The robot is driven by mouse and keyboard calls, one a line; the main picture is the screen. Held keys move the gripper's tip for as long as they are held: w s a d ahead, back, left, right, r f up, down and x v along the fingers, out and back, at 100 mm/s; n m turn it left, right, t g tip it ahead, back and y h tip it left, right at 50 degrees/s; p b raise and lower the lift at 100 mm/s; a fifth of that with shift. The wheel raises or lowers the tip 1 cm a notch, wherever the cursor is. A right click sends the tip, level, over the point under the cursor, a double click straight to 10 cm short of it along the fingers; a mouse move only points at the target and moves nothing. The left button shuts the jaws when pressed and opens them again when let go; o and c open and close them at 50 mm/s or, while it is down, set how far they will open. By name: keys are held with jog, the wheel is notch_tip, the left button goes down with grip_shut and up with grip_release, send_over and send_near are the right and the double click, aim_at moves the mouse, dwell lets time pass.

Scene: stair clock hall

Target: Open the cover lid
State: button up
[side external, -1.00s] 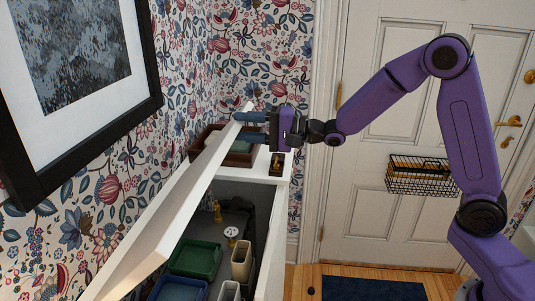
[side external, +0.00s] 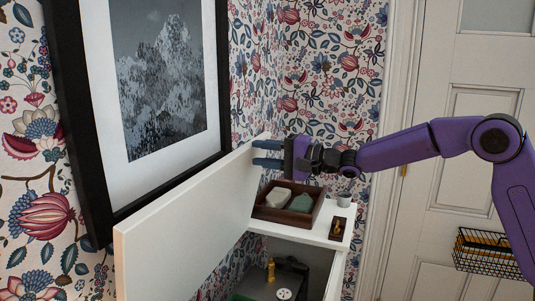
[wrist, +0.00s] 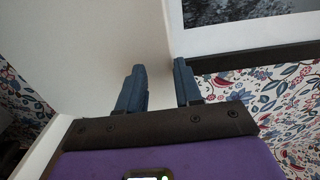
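The cover lid (side external: 190,235) is a white panel hinged on a white cabinet (side external: 335,222). It stands steeply raised in front of the framed picture. My gripper (side external: 266,153) is at the lid's far upper edge, its two blue fingers overlapping the lid in the side view. In the wrist view, the lid (wrist: 100,45) fills the left, and my gripper (wrist: 160,85) shows a gap between its fingers. One finger is against the lid's face in that picture, the other near its edge. I cannot tell whether they touch it. The lid hides much of the cabinet's inside.
A framed mountain picture (side external: 160,75) hangs on the flowered wall close behind the lid. A brown tray (side external: 290,203) with pale and green items, a grey cup (side external: 344,199) and a small dark block (side external: 337,229) are on the cabinet top. A wire basket (side external: 488,251) hangs on the door.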

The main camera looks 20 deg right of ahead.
jog(key=shift+s+a+f, duration=0.1)
jog(key=shift+f, duration=0.05)
jog(key=v, duration=1.7)
jog(key=shift+d+r, duration=0.3)
jog(key=shift+s, duration=0.1)
